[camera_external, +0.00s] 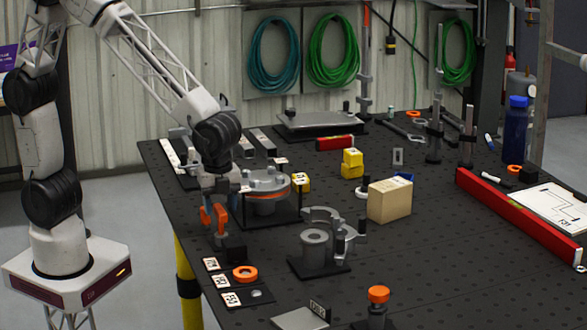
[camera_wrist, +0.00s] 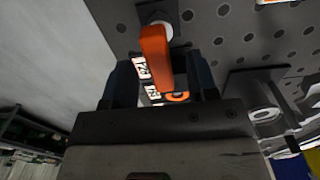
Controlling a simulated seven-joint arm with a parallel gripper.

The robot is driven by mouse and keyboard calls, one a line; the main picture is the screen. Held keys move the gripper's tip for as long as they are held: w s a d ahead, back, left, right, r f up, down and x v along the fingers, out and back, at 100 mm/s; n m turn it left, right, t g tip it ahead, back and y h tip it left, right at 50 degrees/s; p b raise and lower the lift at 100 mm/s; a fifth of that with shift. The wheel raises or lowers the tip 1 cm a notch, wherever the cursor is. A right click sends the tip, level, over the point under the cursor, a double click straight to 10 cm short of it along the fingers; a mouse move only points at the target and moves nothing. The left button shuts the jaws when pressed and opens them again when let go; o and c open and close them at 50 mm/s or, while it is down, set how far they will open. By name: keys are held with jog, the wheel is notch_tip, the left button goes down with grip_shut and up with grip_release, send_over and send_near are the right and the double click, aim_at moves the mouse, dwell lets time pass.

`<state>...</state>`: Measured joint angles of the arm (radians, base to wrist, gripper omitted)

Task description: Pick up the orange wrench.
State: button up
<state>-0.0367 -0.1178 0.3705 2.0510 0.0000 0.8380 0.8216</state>
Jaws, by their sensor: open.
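An orange wrench (camera_wrist: 156,52) shows in the wrist view as an orange handle with a pale metal end by the perforated table. It lies between the two dark fingers of my gripper (camera_wrist: 161,78), which are open with gaps on both sides of it. In the external view my gripper (camera_external: 214,212) points down at the table's left edge. Orange parts (camera_external: 206,216) show there at the fingers; I cannot tell how much of this is the wrench. Contact between finger and wrench cannot be made out.
A flanged fixture with an orange ring (camera_external: 266,188) stands just right of my gripper. Numbered cards (camera_external: 212,264) and an orange ring (camera_external: 245,273) lie in front. A grey clamp fixture (camera_external: 315,240) and a cardboard box (camera_external: 389,201) stand further right.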

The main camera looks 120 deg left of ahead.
jog(key=shift+f, duration=0.7)
grip_shut()
